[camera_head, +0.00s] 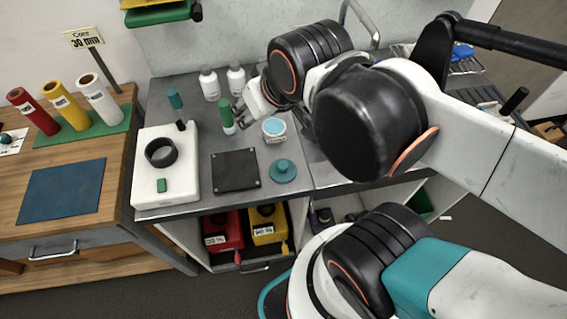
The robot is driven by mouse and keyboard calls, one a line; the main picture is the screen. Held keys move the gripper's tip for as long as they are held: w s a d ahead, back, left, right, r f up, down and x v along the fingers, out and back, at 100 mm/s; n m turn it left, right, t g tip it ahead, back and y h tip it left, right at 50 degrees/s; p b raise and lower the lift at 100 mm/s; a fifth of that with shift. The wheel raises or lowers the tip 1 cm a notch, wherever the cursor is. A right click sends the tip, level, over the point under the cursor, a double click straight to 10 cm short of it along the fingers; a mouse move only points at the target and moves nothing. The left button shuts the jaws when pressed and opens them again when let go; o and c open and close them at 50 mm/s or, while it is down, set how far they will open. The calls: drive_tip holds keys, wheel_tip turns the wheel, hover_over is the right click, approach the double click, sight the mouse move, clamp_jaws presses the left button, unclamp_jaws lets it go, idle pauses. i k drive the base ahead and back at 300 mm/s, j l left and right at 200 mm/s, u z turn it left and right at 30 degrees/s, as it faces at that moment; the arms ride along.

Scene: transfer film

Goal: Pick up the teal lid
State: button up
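The teal lid (283,171) is a flat round disc with a small raised knob. It lies on the grey worktop near the front edge, right of a dark square plate. My gripper (240,113) is further back and to the left of the lid, apart from it, close to a green and white tube (227,119). The gripper is small and partly hidden by my own arm, so I cannot tell whether its fingers are open or shut. I cannot tell whether it touches the tube.
A white jar with a light blue top (274,131) stands just behind the lid. The dark square plate (236,171) and a white device with a black ring (165,188) lie to the left. Two white bottles (210,84) stand at the back. Red and yellow bins (222,231) sit below.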

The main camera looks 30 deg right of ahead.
sight(281, 171)
drive_tip(key=k+l+u, duration=0.45)
drive_tip(key=k+l, duration=0.3)
drive_tip(key=k, duration=0.1)
